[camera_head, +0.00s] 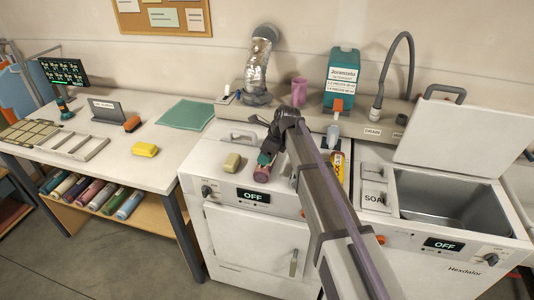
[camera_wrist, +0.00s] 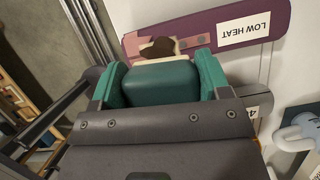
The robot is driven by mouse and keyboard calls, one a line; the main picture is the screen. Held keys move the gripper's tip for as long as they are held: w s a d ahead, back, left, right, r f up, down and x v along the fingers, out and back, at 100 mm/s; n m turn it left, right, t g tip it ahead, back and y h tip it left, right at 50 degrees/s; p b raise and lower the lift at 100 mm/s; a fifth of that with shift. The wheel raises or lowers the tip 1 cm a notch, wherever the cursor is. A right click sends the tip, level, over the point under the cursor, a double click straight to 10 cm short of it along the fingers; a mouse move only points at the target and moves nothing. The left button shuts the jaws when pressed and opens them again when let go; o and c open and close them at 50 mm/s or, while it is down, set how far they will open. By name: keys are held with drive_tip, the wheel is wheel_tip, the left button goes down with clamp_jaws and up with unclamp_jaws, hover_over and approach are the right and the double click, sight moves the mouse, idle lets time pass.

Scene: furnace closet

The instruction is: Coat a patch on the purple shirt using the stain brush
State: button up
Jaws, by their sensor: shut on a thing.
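The purple shirt (camera_head: 262,173) lies as a narrow folded bundle on top of the left white appliance in the head view. In the wrist view the purple shirt (camera_wrist: 205,30) stretches across the top, with a white LOW HEAT label and paler pinkish patches near its middle. My gripper (camera_wrist: 160,72) has green fingers shut on the stain brush (camera_wrist: 160,84), a green block with a cream band and dark brown bristles. The bristles overlap the shirt; I cannot tell whether they touch it. In the head view my gripper (camera_head: 268,157) is over the shirt's far end, and my arm hides part of the area.
A beige block (camera_head: 232,162) sits left of the shirt. A yellow-and-red item (camera_head: 337,165) stands right of my arm. The open washer (camera_head: 445,195) is at right. The left table (camera_head: 170,170) holds a yellow sponge (camera_head: 145,149) and a green mat (camera_head: 186,114).

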drive_tip(key=shift+r+p, duration=1.25)
drive_tip(key=shift+r, duration=0.55)
wheel_tip(320, 180, up, 3)
drive_tip(key=p, duration=0.3)
drive_tip(key=shift+r, duration=0.15)
